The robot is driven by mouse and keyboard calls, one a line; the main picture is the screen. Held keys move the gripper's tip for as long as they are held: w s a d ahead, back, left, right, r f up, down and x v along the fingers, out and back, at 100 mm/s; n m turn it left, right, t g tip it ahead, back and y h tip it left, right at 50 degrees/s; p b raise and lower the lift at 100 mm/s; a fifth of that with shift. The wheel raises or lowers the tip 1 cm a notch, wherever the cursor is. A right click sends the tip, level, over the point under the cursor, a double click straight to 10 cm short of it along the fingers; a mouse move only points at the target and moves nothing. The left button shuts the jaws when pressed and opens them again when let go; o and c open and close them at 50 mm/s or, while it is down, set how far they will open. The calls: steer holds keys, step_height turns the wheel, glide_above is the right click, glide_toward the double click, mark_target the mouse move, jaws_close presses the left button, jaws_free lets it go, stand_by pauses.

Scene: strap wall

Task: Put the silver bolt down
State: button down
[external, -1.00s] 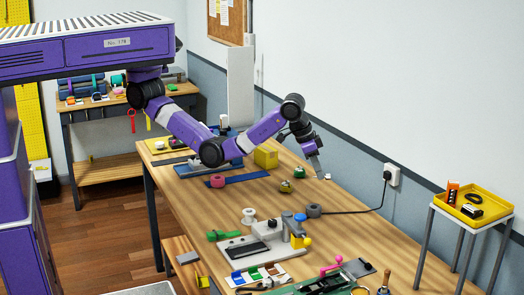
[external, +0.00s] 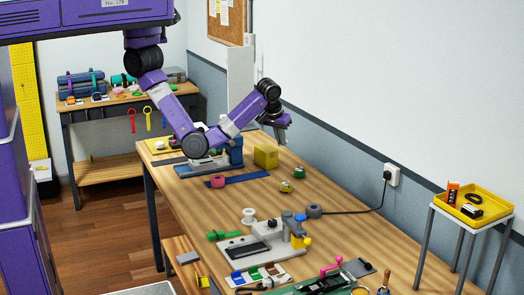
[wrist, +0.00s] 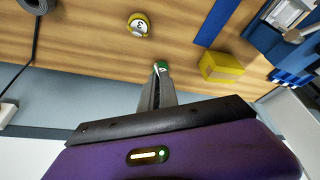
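My gripper (external: 281,141) is raised above the far back part of the workbench, near the wall and beyond the yellow box. In the wrist view, my gripper's fingers (wrist: 160,82) are seen nearly edge-on and lie close together. A thin pale streak shows along them, but I cannot tell whether it is the silver bolt or finger metal. I cannot make out the silver bolt clearly in either view. A small green-topped thing (wrist: 160,66) shows just past the fingertips; it seems to lie on the bench behind them. The wooden workbench (external: 330,238) runs under my arm.
A yellow box (external: 265,157) stands near the wall. A round yellow-and-white thing (wrist: 139,25) and a blue mat (external: 248,178) lie on the bench. A yellow tray (external: 474,207) stands on a side stand. Bare wood lies beside the coil.

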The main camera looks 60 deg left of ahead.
steer(key=s+a+r+n, duration=0.1)
steer(key=a+n, duration=0.1)
steer(key=a, duration=0.3)
steer(key=b, duration=0.7)
glide_above(274, 183)
steer(key=s, duration=0.1)
steer(key=shift+n+g+y, duration=0.3)
steer(key=shift+y, duration=0.1)
steer(key=f, duration=1.4)
steer(key=shift+s+d+f, duration=0.1)
steer(key=shift+d+f, duration=0.1)
steer(key=shift+d, duration=0.1)
steer(key=shift+f+p, duration=0.3)
steer(key=shift+f, duration=2.4)
steer(key=shift+f, duration=0.15)
steer(key=c, duration=1.6)
jaws_free()
